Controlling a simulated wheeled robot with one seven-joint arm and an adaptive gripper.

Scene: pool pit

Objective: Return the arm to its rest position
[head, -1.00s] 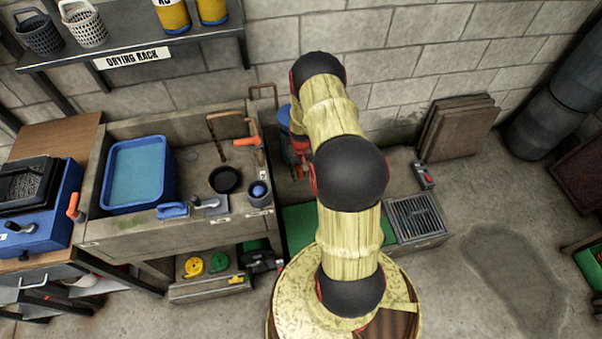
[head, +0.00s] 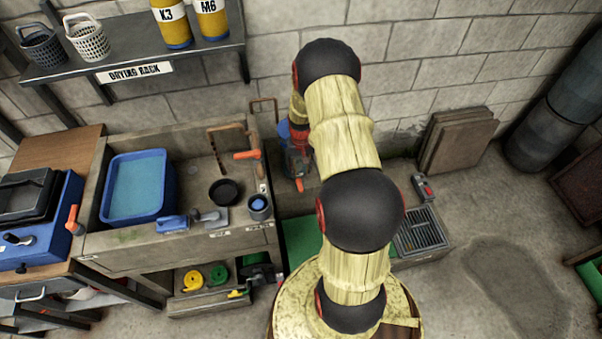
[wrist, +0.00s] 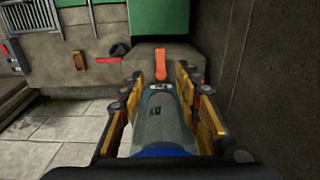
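My arm rises in the middle of the head view, its joints black and its links pale yellow. Its far end is mostly hidden behind the upper links. In the wrist view my gripper (wrist: 160,88) has its two gold-padded fingers standing apart. A grey rounded body with a blue near end (wrist: 163,125) shows between them. I cannot tell for certain whether the pads touch it. An orange lever (wrist: 161,65) shows beyond the fingertips.
A sink bench with a blue basin (head: 110,203) and a black bowl (head: 224,193) stands left. The drying rack shelf (head: 120,52) hangs above it. A floor grate (head: 420,232) and leaning boards (head: 458,143) are right. Open floor lies at the lower right.

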